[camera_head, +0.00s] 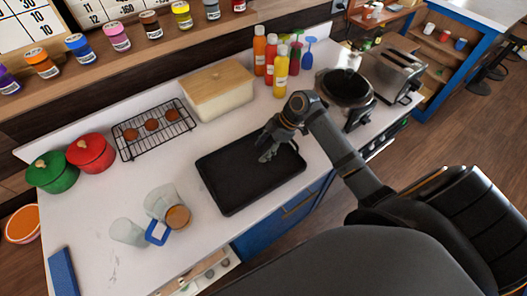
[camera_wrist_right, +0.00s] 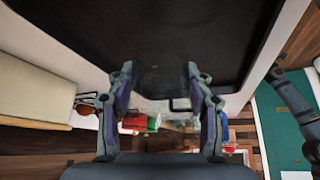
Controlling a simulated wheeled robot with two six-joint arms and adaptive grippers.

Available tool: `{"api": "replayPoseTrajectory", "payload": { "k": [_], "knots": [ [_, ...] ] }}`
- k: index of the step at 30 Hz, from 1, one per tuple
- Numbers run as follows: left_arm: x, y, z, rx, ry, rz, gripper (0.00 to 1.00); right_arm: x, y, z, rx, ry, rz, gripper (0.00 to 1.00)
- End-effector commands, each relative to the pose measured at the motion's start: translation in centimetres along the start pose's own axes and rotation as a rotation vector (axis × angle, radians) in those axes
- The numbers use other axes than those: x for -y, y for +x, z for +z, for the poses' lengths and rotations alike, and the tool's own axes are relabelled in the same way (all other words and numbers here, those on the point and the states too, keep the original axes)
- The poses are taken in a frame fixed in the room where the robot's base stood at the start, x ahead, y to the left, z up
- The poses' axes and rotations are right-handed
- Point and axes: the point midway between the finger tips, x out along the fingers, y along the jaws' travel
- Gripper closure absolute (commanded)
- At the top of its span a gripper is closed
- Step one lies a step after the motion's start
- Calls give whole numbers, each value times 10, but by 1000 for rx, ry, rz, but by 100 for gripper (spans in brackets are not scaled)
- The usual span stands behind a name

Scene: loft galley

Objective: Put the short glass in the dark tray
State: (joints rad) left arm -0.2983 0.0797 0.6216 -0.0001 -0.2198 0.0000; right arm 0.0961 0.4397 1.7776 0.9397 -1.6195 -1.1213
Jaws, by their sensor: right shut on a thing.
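The dark tray (camera_head: 225,190) lies flat on the white counter; it also fills the top of the right wrist view (camera_wrist_right: 200,25). My right gripper (camera_head: 268,146) is over the tray, towards its far side. In the right wrist view the gripper's fingers (camera_wrist_right: 160,92) are shut on the short glass (camera_wrist_right: 158,78), which is clear and shows only faintly. The glass is partly hidden by the gripper in the head view; I cannot tell whether it touches the tray. My left gripper is not in view.
Clear glassware (camera_head: 128,232) and an amber-topped item (camera_head: 178,217) stand left of the tray. Behind it are a cooling rack (camera_head: 128,151) and a wood-lidded box (camera_head: 232,108). The tray's visible surface is otherwise empty.

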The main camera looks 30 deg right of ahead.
Motion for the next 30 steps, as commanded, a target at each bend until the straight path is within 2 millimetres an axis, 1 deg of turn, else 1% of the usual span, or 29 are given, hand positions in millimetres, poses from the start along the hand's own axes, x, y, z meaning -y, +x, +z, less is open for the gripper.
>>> {"api": "replayPoseTrajectory", "payload": {
  "k": [3, 6, 8, 11, 20, 21, 24, 26, 30],
  "knots": [
    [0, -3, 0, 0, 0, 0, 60, -5, 5, 3, -2, 2, -2, 90],
    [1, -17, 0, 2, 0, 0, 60, -3, 17, 10, -2, 4, -6, 90],
    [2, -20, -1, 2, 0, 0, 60, -3, 25, 15, -1, 3, -4, 90],
    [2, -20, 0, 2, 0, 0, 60, -3, 31, 19, 0, 0, -1, 90],
    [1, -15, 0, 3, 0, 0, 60, -3, 35, 21, 0, 0, -1, 90],
    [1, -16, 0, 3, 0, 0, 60, -3, 35, 21, 1, 0, -1, 46],
    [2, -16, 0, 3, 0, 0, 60, -3, 34, 21, 1, 0, -1, 32],
    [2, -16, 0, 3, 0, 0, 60, -3, 34, 21, 1, 0, -1, 26],
    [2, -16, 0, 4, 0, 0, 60, -3, 34, 21, 1, 0, -1, 26]
  ]
}}
